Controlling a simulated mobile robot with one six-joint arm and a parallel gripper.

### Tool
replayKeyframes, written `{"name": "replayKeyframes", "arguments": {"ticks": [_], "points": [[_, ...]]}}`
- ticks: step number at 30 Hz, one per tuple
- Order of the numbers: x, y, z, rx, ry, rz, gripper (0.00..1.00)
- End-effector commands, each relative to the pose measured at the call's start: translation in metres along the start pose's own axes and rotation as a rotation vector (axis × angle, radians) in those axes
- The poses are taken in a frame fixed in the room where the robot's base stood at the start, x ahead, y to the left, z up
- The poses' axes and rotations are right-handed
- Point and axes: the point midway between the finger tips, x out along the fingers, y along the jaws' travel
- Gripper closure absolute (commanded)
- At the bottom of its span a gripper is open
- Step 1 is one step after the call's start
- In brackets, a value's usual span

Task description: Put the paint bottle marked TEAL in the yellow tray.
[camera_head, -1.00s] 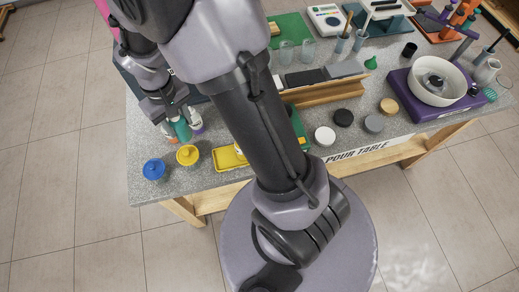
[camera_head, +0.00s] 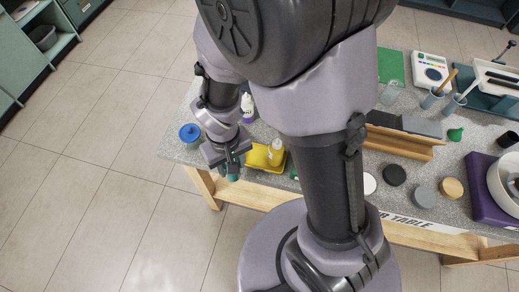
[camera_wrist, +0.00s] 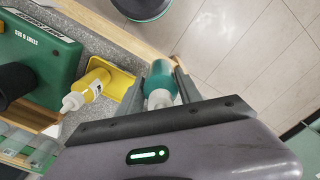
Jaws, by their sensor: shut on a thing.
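The teal bottle (camera_wrist: 161,80) with a white cap is between the two fingers of my gripper (camera_wrist: 160,73), which is shut on it. Its label cannot be read. In the head view, a bit of teal (camera_head: 233,177) shows below my gripper (camera_head: 231,166), near the table's front edge. The yellow tray (camera_head: 257,160) is just right of my gripper; in the wrist view the tray (camera_wrist: 121,84) lies left of the held bottle. A yellow bottle (camera_head: 276,153) stands upright at the tray's right end; it also shows in the wrist view (camera_wrist: 92,86).
A blue-lidded jar (camera_head: 190,133) stands left of my arm. A white bottle with purple (camera_head: 247,106) is behind it. A green box (camera_wrist: 40,60) is beyond the yellow bottle in the wrist view. Round lids (camera_head: 394,175) lie along the front to the right.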

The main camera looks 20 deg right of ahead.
Motion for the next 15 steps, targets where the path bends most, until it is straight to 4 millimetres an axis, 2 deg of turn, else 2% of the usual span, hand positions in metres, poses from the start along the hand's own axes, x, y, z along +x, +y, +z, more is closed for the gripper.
{"name": "replayKeyframes", "arguments": {"ticks": [3,6,14,15], "points": [[0.006,0.039,-0.018,0.009,0.002,0.0,1.0],[0.009,0.065,-0.03,0.006,0.001,0.0,1.0],[0.011,0.098,-0.045,0.003,0.001,0.0,1.0],[0.022,0.098,-0.044,0.0,-0.002,-0.001,1.0]]}}
